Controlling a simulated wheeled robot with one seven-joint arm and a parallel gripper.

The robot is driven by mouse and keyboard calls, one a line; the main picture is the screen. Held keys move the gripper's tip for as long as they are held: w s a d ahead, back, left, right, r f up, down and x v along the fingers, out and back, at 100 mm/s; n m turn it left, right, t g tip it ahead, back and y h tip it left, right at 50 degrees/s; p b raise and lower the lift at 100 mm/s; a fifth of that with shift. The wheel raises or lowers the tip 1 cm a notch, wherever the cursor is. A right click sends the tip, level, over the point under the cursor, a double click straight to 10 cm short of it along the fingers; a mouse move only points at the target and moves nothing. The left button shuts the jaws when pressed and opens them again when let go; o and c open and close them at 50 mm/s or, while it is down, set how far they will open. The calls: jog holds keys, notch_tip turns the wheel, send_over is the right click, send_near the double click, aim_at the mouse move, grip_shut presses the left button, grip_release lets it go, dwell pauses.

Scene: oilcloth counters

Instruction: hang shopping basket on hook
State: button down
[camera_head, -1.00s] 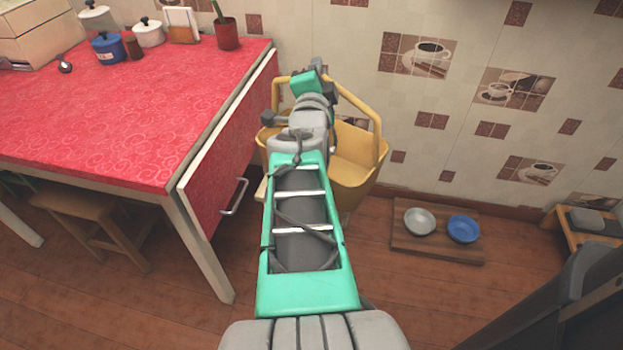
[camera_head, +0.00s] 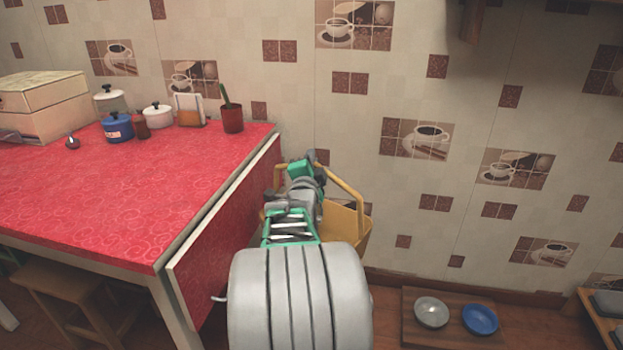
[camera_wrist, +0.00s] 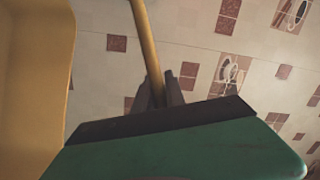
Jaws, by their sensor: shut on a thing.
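The yellow shopping basket (camera_head: 344,222) hangs from my gripper (camera_head: 316,160) beside the table's folded-down leaf, in front of the tiled wall. My arm hides much of it in the head view. In the wrist view my gripper (camera_wrist: 158,97) is shut on the yellow handle (camera_wrist: 143,38), and the basket's yellow side (camera_wrist: 35,75) fills the left edge. A brown wooden piece (camera_head: 473,20) juts from the wall at the top of the head view; it is cut off, and I cannot tell whether a hook is on it.
Two bowls lie on a wooden board (camera_head: 455,335) on the floor. A wooden stand (camera_head: 600,318) is at lower right. The wall between is clear.

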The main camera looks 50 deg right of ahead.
jog(key=shift+w+d+f+b, duration=0.2)
jog(key=shift+f+b, duration=0.15)
jog(key=shift+f, duration=0.6)
jog(key=shift+w+d+f+b, duration=0.15)
jog(key=shift+f+b, duration=0.15)
jog(key=shift+f, duration=0.8)
jog(key=c, duration=1.4)
grip_release()
jog(key=p+v, duration=0.2)
jog(key=v, duration=1)
